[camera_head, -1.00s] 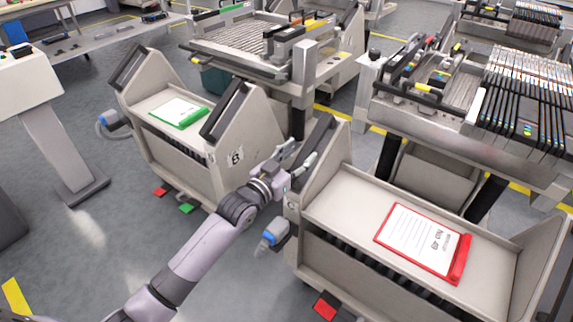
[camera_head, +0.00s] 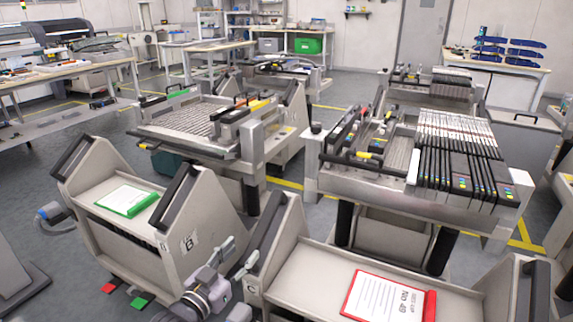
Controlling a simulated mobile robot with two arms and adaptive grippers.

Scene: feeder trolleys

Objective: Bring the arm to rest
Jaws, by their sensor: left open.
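My left gripper (camera_head: 236,258) is at the lower middle of the head view, with its two fingers apart and nothing between them. It is in front of the gap between two trolleys, close to the left side of the right trolley (camera_head: 290,262). I cannot tell whether it touches that trolley. Most of the left arm is below the picture. The left trolley (camera_head: 193,225), marked with a letter B, is to the left of the gripper.
A green clipboard (camera_head: 127,200) lies on the left trolley and a red clipboard (camera_head: 385,297) on the right one. Feeder racks (camera_head: 190,122) and (camera_head: 460,150) stand behind. Black handles (camera_head: 175,195) stick up from the trolley ends. Grey floor (camera_head: 50,165) is open at left.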

